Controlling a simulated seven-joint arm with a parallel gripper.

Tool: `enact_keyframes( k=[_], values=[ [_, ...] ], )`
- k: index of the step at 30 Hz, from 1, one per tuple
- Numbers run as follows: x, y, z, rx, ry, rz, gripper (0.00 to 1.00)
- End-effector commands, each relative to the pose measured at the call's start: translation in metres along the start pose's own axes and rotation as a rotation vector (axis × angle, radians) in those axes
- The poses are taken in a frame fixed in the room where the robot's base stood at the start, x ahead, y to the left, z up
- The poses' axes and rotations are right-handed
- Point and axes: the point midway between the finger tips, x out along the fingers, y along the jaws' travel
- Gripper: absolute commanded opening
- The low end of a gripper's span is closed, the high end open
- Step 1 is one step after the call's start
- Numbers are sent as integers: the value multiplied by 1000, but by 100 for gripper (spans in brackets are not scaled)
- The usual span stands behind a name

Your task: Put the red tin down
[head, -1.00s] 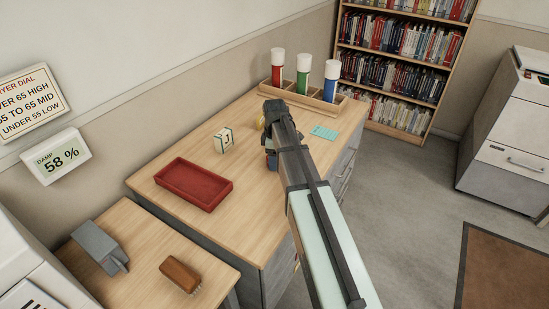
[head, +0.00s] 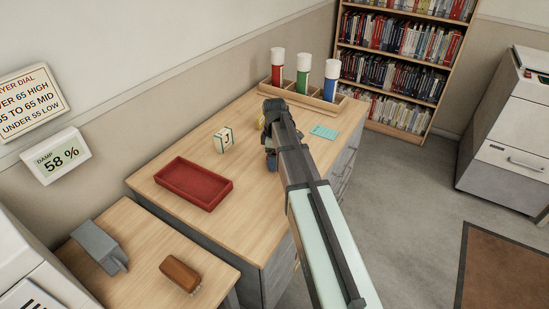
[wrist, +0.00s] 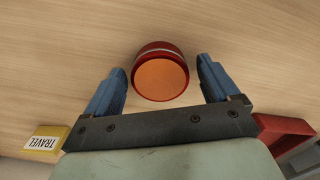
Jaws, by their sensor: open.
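The red tin (wrist: 160,79) is round, with a red rim and an orange top. In the wrist view it appears upright on the wooden desk top (wrist: 60,65), between the two blue fingers of my gripper (wrist: 161,66). The fingers are open, with a small gap on each side of the tin. In the head view my gripper (head: 269,156) is low over the middle of the desk (head: 228,115), and my arm hides most or all of the tin.
A wooden rack (head: 325,103) of red, green and blue tubes stands behind. A teal card (head: 324,132) lies to the right.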

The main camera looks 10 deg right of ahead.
Motion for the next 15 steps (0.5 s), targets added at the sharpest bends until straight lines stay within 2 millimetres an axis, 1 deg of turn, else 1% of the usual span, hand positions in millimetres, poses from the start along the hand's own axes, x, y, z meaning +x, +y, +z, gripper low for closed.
enact_keyframes(
  k=[5, 15],
  values=[
    [-20, 1, 0, 0, 1, 2, 88],
    [-78, 1, 0, 0, 1, 2, 88]
  ],
)
